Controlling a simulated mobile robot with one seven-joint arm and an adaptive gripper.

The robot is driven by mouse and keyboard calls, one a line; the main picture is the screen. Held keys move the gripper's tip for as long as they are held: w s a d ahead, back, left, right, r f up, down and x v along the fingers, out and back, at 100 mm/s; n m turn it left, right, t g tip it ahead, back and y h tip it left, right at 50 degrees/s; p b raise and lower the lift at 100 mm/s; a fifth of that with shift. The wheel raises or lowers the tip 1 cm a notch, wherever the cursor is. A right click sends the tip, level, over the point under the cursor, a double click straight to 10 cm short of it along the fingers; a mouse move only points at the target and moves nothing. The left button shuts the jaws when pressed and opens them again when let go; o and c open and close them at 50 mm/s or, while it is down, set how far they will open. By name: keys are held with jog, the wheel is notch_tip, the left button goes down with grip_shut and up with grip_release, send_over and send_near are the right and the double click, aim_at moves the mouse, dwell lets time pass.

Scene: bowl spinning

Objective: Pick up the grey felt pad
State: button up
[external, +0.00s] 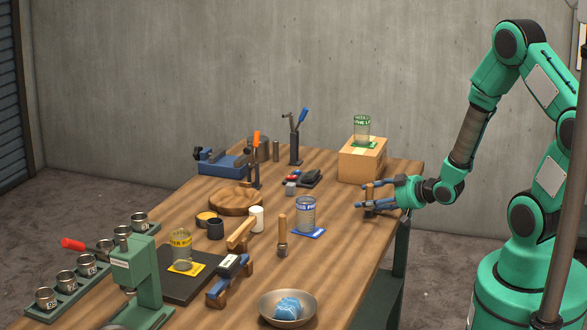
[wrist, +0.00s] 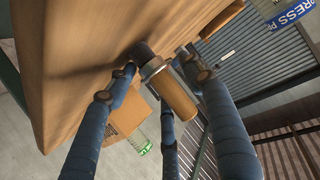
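I cannot pick out a grey felt pad for certain. A dark grey flat mat (external: 205,285) lies near the front left in the external view, partly under a yellow-labelled glass (external: 180,250). A small dark plate-like item (external: 309,178) lies at the back middle; its material is too small to tell. My gripper (external: 374,197) has blue fingers and is at the table's right edge.
A cardboard box (external: 362,162) with a green-labelled glass stands behind my gripper. A metal bowl (external: 267,307) holding something blue is at the front. The right front tabletop is mostly clear.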

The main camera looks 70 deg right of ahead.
aim_at(371, 188)
jog(key=c, duration=0.9)
jog(key=shift+c, duration=0.7)
jog(key=shift+r, duration=0.15)
jog(key=shift+r+p, duration=0.3)
jog(key=shift+r, duration=0.3)
notch_tip(371, 188, up, 2)
jog(key=shift+r+p, duration=0.2)
jog(key=shift+p, duration=0.25)
jog(key=s+a+p, duration=0.1)
jog(key=s+a, duration=0.2)
jog(key=s, duration=0.4)
jog(key=s+a+r+p, duration=0.1)
jog(key=s+a, duration=0.3)
jog(key=s, duration=0.3)
jog(key=shift+a+p, duration=0.25)
jog(key=shift+p, duration=0.05)
jog(key=shift+s, duration=0.1)
jog(key=shift+c, duration=0.2)
